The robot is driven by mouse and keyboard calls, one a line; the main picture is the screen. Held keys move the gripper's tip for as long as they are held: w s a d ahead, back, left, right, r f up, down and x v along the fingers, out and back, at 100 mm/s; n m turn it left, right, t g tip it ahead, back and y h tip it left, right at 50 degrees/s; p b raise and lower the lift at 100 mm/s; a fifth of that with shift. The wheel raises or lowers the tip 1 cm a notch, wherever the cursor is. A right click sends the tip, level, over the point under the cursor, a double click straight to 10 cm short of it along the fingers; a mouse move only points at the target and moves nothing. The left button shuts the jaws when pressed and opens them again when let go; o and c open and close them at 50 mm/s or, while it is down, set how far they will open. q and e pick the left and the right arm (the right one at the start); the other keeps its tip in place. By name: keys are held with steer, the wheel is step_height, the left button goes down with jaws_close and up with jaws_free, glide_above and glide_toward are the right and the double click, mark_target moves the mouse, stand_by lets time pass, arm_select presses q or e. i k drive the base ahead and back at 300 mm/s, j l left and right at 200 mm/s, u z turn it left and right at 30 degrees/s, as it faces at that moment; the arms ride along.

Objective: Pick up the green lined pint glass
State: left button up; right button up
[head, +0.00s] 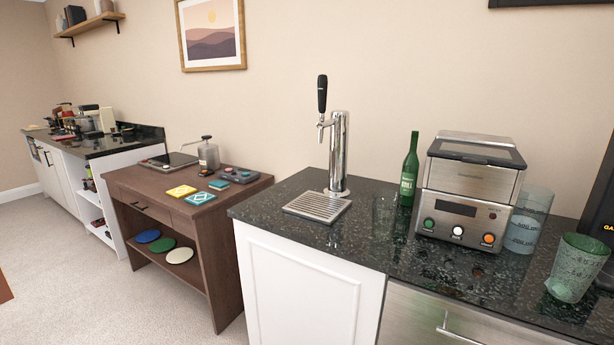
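A green-tinted, patterned pint glass (577,268) with a green rim stands on the dark granite counter (464,280) at the far right of the head view. It looks wider at the top than at the base, and nothing in front hides it. Neither of my grippers is in view, and no gripper touches the glass.
A tall bluish glass (528,225) and a silver appliance (470,190) stand left of the green glass. A dark screen (603,205) is close behind it at right. Further left are a green bottle (410,170), a clear glass (385,214) and a beer tap (338,155).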

mark_target(581, 258)
steer(key=l+z, duration=0.1)
steer(key=z, duration=1.45)
steer(key=i+l+u, duration=0.5)
steer(key=i+l, duration=0.4)
